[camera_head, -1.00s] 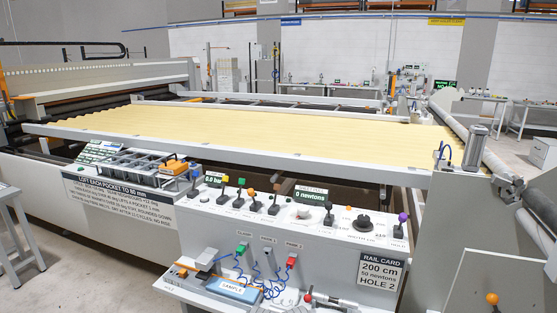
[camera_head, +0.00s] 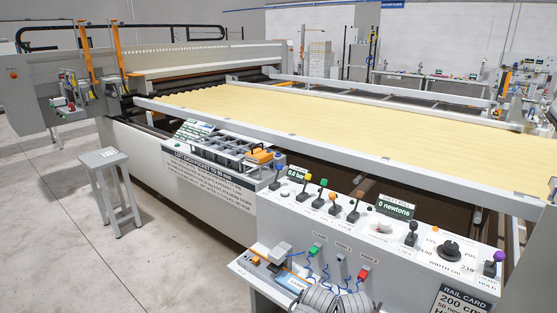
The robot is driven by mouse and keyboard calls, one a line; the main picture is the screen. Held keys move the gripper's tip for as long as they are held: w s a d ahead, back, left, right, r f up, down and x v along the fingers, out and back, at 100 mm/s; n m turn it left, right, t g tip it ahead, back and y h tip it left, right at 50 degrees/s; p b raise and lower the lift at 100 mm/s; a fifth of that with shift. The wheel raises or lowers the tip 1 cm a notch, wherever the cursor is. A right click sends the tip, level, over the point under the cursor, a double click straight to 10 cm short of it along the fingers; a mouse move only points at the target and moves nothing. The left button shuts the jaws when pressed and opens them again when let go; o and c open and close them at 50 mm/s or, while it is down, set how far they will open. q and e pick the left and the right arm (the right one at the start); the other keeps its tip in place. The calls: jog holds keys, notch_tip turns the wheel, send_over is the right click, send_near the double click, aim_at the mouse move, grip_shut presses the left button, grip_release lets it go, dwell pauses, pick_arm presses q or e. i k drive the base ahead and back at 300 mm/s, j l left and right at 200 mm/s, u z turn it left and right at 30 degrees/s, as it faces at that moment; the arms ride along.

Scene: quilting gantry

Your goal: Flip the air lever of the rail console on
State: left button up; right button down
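The rail console (camera_head: 345,228) is a light grey panel along the front of the machine, with a row of coloured-knob levers. A blue-knobbed lever (camera_head: 276,179) stands at its left end, next to a small green display (camera_head: 297,174) that appears to read 0.0 bar. This looks like the air lever, but its label is too small to read. Its handle is roughly upright. No gripper fingertips can be made out, and nothing touches the levers.
Yellow, green and orange levers (camera_head: 323,184) follow to the right, then a 0 newtons display (camera_head: 395,206), a white knob, a black width dial (camera_head: 448,250) and a purple lever (camera_head: 494,262). A low shelf (camera_head: 262,268) juts out below. A grey stool (camera_head: 109,180) stands left; floor there is clear.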

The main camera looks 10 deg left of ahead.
aim_at(280, 168)
jog(key=i+l+u, duration=0.15)
jog(key=i+u, duration=0.2)
jog(key=i, duration=0.15)
jog(key=i+l+u, duration=0.3)
jog(key=i, duration=0.2)
